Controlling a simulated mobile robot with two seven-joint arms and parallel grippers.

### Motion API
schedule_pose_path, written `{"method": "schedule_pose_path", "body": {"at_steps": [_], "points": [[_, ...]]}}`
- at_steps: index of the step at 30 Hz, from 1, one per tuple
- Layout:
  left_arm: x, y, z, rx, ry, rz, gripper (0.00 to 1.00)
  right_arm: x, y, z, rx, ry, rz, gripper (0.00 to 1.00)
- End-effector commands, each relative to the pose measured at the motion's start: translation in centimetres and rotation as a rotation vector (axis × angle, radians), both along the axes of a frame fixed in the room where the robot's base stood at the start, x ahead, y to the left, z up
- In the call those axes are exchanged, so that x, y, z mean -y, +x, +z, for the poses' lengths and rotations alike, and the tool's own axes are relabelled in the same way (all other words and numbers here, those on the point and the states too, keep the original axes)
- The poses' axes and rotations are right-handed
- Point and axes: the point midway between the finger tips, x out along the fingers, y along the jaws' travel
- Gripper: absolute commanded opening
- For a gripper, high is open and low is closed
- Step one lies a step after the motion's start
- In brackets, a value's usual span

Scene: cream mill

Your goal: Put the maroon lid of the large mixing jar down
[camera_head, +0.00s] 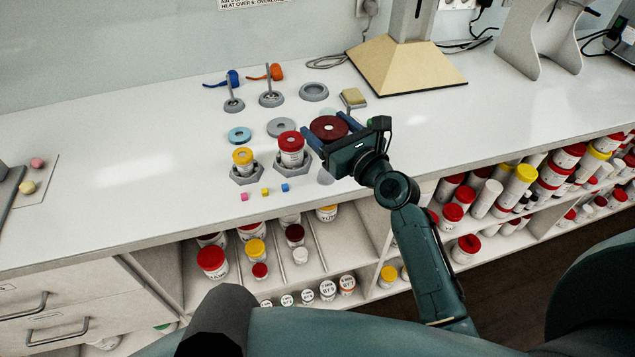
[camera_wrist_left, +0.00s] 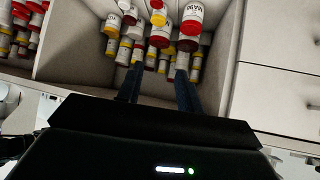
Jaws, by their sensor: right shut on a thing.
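The maroon lid (camera_head: 329,127) is a dark red disc with a small pale centre. My right gripper (camera_head: 328,131) is shut on it, with one blue finger on each side, over the white counter. I cannot tell whether the lid touches the counter. A jar with a red lid (camera_head: 291,149) and a smaller jar with a yellow lid (camera_head: 243,161) stand upright in grey holders left of the gripper. I cannot tell which jar is the large mixing jar. In the left wrist view, my left gripper (camera_wrist_left: 160,76) is open and empty, pointing at shelved jars.
A light blue ring (camera_head: 239,134), a grey disc (camera_head: 282,127) and a grey ring (camera_head: 313,91) lie near the lid. A tan block (camera_head: 353,97) and a beige stand base (camera_head: 407,67) are behind. Small coloured cubes (camera_head: 265,192) lie in front.

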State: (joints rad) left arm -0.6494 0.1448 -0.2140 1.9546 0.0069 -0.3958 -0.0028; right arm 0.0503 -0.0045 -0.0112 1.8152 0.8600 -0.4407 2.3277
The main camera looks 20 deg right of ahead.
Motion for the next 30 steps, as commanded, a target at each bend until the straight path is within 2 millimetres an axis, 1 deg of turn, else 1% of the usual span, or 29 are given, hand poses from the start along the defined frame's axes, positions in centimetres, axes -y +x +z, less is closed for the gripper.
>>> {"method": "schedule_pose_path", "body": {"at_steps": [5, 8, 10, 13, 20, 27, 30], "points": [[-0.1, 0.0, -0.2, -0.003, 0.002, 0.001, 0.36, 0.0, 0.3, -1.4, 0.001, -0.003, -0.021, 0.47], [-0.1, 0.0, -0.2, -0.004, 0.002, 0.001, 0.36, 0.1, 0.3, -3.2, -0.002, -0.008, -0.022, 0.47], [0.0, 0.1, -1.2, 0.004, -0.006, 0.005, 0.36, 0.1, 0.3, -5.3, 0.001, -0.005, -0.025, 0.47], [0.2, 0.2, -1.6, 0.018, -0.02, 0.013, 0.36, 0.1, 0.3, -6.9, 0.002, -0.003, -0.025, 0.47], [0.7, 0.5, -1.4, 0.044, -0.027, -0.005, 0.36, 0.1, 0.3, -7.7, 0.003, 0.0, -0.025, 0.47], [1.7, 0.9, -2.5, 0.086, -0.044, -0.035, 0.36, 0.1, 0.3, -10.7, 0.003, -0.001, -0.024, 0.47], [1.9, 1.1, -2.2, 0.102, -0.049, -0.043, 0.36, 0.1, 0.3, -11.1, 0.003, 0.0, -0.024, 0.47]]}}
